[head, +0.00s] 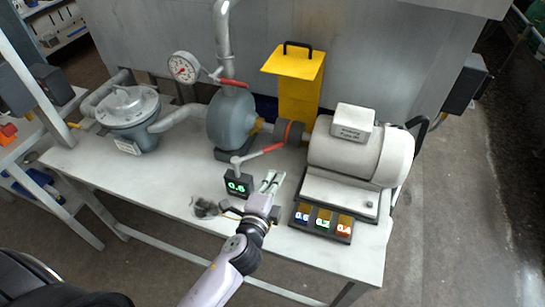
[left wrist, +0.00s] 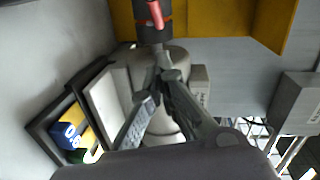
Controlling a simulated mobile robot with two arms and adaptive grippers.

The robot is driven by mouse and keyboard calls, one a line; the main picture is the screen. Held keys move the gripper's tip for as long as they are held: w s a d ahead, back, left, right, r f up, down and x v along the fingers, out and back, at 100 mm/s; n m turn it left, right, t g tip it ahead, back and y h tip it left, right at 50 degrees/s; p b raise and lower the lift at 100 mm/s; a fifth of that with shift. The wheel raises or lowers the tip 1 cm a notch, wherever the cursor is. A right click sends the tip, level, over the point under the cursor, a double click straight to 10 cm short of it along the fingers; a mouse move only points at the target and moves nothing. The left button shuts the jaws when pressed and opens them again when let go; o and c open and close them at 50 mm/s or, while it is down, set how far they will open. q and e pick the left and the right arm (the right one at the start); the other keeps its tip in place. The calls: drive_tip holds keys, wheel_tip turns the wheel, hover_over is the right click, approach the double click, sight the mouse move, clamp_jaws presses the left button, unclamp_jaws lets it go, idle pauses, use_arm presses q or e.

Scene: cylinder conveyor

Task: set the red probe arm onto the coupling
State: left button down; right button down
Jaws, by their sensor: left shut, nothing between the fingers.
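The red probe arm (head: 262,155) reaches right from a small box with a lit green display (head: 238,185), which reads about 0.6. Its tip appears at the near side of the dark coupling (head: 290,133) on the pump shaft; I cannot tell if they touch. In the left wrist view, the red arm's end (left wrist: 155,13) overlaps the coupling (left wrist: 150,34). My left gripper (head: 270,182) is shut and empty, below and in front of the red arm. Its fingertips (left wrist: 164,68) meet just below the coupling in the wrist view. My right gripper is not in view.
A motor (head: 345,155) stands right of the coupling, the pump body (head: 230,120) left. A yellow guard (head: 298,85) stands behind. A tray with several numbered blocks (head: 322,222) lies at front right. The bench (head: 170,175) is clear at front left.

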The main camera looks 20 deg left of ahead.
sight(259, 153)
use_arm(q)
drive_tip(key=w+a+f+p, duration=0.1)
drive_tip(key=w+a, duration=0.1)
drive_tip(key=w, duration=0.5)
drive_tip(key=shift+w+a+f, duration=0.15)
drive_tip(key=shift+a+f, duration=0.15)
drive_tip(key=shift+a, duration=0.1)
drive_tip(key=shift+w+a, duration=0.35)
drive_tip(key=shift+w, duration=0.5)
drive_tip(key=shift+s, duration=0.1)
